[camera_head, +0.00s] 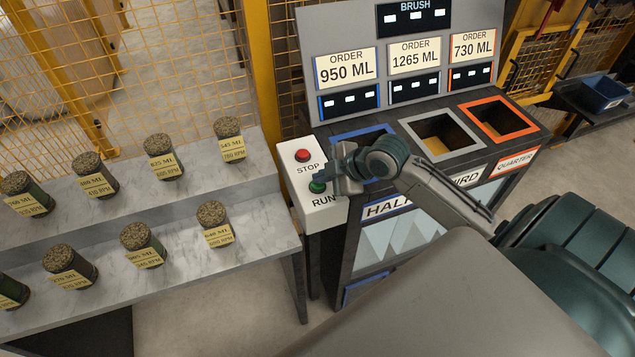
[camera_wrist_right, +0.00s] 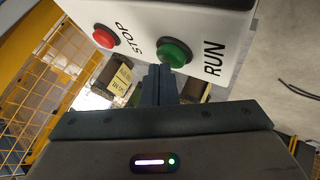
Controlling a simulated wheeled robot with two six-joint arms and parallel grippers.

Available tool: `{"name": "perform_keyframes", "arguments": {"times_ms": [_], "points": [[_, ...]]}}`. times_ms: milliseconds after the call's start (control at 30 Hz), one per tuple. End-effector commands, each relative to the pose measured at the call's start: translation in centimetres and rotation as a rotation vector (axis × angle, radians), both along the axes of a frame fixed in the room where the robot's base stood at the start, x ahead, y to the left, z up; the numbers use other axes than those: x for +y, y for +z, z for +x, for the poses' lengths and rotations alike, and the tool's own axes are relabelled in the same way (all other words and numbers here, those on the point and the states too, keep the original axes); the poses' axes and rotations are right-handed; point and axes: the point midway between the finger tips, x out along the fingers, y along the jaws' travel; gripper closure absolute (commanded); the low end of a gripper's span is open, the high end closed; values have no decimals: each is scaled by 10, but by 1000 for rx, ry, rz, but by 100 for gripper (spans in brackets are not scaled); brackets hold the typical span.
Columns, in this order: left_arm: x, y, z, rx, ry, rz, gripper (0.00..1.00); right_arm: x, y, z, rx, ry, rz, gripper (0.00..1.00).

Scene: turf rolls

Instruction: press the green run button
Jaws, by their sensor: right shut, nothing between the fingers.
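The green run button (camera_head: 317,187) sits on a white control box (camera_head: 309,212) at the left front of the dispenser, above the word RUN. It also shows in the wrist view (camera_wrist_right: 175,53). The red stop button (camera_head: 303,155) is behind it on the same box and shows in the wrist view (camera_wrist_right: 104,37). My right gripper (camera_head: 333,175) is shut and empty, right beside the green button. In the wrist view its closed fingertips (camera_wrist_right: 160,72) lie close to the button's edge. I cannot tell whether they touch it. My left gripper is not in view.
The dispenser has openings rimmed blue (camera_head: 352,134), grey (camera_head: 409,127) and orange (camera_head: 528,127). Its order panel (camera_head: 312,45) reads 950, 1265 and 730 ML. A stepped grey shelf (camera_head: 185,203) at left holds several labelled jars. Yellow mesh fencing (camera_head: 185,60) stands behind.

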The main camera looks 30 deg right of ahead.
Motion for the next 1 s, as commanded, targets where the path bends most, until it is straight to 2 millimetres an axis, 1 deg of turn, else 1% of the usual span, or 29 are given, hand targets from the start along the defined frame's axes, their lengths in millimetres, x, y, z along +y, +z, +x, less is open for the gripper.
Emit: {"name": "perform_keyframes", "arguments": {"times_ms": [300,600,1000], "points": [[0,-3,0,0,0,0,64,0,-5,0,2,-1,0,100],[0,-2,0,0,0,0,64,0,-4,0,2,-1,0,100],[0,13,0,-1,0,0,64,0,14,0,1,-1,0,100]]}}
